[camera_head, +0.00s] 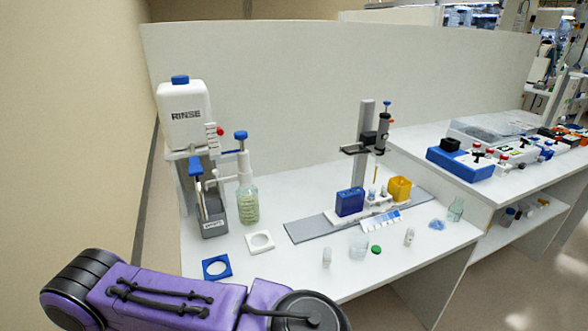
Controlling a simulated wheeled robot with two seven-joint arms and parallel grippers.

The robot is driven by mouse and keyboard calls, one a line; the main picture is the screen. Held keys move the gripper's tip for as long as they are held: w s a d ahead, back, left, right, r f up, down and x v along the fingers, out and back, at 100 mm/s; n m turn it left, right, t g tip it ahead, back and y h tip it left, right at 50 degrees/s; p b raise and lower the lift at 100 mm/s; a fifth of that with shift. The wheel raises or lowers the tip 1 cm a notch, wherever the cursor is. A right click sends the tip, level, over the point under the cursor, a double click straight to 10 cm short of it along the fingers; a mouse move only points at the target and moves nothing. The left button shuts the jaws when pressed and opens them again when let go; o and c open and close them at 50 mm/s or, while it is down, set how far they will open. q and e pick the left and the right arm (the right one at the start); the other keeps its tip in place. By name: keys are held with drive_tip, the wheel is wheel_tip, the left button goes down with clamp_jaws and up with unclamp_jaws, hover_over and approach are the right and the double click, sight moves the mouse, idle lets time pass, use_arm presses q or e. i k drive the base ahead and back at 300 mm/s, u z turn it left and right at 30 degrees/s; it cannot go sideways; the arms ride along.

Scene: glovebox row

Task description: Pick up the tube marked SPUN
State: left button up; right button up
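I cannot read SPUN on any tube; the markings are too small here. One small clear tube (327,258) stands near the front edge of the white bench (300,284). Another small tube (409,237) stands further right, beside a green cap (376,250). More small tubes (372,194) sit at the white holder on the grey plate, between a blue box (350,202) and a yellow box (399,189). My purple arm crosses the bottom left in front of the bench. Neither of my grippers shows.
A clear beaker (358,245) stands near the tubes. A grey stand (366,130) rises from the plate. A RINSE bottle (185,115) and a liquid bottle (248,204) stand left.

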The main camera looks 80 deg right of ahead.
sight(410, 234)
drive_tip(key=u, duration=0.35)
drive_tip(key=k, duration=1.65)
drive_tip(key=z, duration=0.4)
